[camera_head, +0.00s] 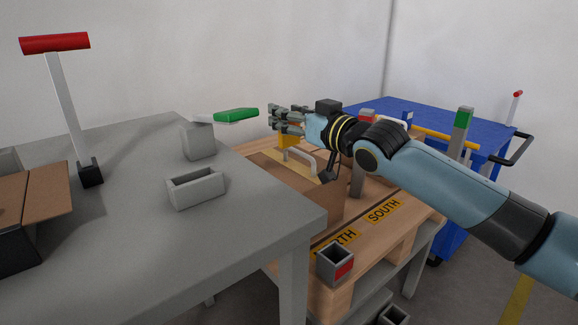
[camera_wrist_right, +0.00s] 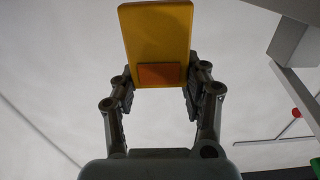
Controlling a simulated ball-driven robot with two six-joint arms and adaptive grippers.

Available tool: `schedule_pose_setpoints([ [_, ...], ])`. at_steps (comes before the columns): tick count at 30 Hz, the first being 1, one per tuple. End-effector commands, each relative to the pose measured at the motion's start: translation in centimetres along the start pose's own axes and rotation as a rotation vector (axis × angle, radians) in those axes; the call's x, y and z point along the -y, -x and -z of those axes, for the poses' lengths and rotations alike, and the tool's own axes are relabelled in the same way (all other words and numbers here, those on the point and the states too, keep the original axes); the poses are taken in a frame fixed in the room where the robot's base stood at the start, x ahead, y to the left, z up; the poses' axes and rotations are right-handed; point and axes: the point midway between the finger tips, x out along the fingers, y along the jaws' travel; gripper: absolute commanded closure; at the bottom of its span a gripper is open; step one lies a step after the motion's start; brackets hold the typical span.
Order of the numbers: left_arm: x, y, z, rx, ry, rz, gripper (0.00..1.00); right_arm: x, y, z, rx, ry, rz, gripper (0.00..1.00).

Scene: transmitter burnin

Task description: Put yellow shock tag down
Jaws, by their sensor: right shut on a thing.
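The yellow shock tag (camera_wrist_right: 157,38) is a flat yellow plate with an orange square at its lower part, seen in the right wrist view. My right gripper (camera_wrist_right: 158,92) is shut on it, with one finger at each side of its lower end. In the head view the right gripper (camera_head: 284,120) reaches left over the wooden bench, and part of the yellow tag (camera_head: 287,140) shows below its fingers. The fingers partly hide the tag there. My left gripper is not in view.
The grey table (camera_head: 125,190) at left holds a red-topped lever (camera_head: 66,88) and an open grey tray (camera_head: 196,188). A blue cart (camera_head: 468,135) stands at right.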

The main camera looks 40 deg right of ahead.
Motion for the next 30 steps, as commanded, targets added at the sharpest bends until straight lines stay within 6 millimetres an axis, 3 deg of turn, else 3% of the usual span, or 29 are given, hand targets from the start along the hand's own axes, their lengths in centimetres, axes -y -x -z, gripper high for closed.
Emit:
schedule_pose_setpoints([
  [1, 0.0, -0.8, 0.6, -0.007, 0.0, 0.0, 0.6, 0.0, 0.0, -1.8, 0.006, -0.002, -0.001, 0.78],
  [4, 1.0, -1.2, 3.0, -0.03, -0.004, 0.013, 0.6, 0.0, 0.0, -3.4, 0.005, -0.003, 0.0, 0.78],
  [10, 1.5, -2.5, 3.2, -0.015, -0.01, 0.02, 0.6, 0.0, 0.0, -6.8, 0.006, -0.002, 0.0, 0.78],
  [14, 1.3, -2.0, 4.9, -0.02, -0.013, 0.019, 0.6, 0.0, 0.0, -7.6, 0.003, -0.001, 0.0, 0.78],
  [29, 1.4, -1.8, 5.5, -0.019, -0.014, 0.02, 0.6, 0.0, 0.0, -8.0, 0.001, 0.0, 0.0, 0.78],
  [30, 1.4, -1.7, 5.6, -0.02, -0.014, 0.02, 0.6, 0.0, 0.0, -8.0, 0.0, 0.0, 0.0, 0.51],
])
